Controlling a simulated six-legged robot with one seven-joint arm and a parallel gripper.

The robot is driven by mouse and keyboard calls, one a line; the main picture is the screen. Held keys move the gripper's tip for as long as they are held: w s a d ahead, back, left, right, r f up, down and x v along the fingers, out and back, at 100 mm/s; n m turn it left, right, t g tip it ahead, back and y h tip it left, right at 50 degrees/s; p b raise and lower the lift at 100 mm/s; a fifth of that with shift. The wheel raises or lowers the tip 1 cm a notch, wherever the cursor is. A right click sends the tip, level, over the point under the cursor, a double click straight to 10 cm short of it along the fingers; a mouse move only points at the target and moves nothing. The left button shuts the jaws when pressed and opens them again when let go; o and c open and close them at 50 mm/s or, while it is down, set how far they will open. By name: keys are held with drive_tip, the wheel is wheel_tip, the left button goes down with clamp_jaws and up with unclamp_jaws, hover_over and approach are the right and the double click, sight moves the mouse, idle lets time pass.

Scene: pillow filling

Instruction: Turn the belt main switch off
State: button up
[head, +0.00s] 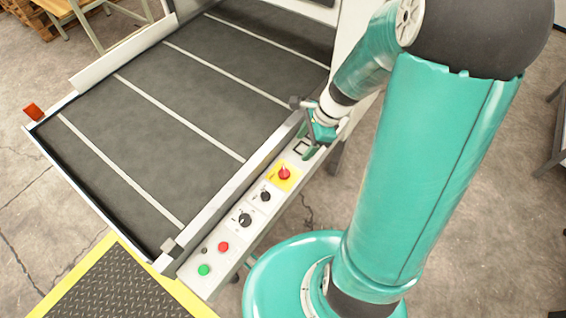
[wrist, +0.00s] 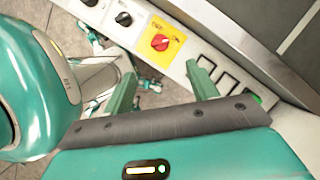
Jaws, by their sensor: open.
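The belt main switch (head: 284,174) is a red rotary knob on a yellow plate, set in the pale control strip along the belt's edge. It also shows in the wrist view (wrist: 160,42), its handle slanted and not clearly lined up with the plate's edges. My gripper (head: 312,138) is above the strip, just beyond the switch towards the belt's far end. In the wrist view my gripper (wrist: 164,82) is open and empty, its two green fingers spread wide. The switch appears ahead of the gap between the fingers and touches neither.
Along the strip are two black knobs (head: 265,196) (head: 245,219), a red button (head: 223,246) and a green button (head: 204,270). The belt (head: 190,100) with pale stripes lies beside it. A yellow-edged mat (head: 120,285) is at bottom left. The belt surface is clear.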

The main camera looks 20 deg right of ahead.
sight(284, 171)
drive_tip(key=x, duration=1.3)
drive_tip(key=shift+s, duration=0.15)
drive_tip(key=shift+f, duration=0.35)
drive_tip(key=c, duration=1)
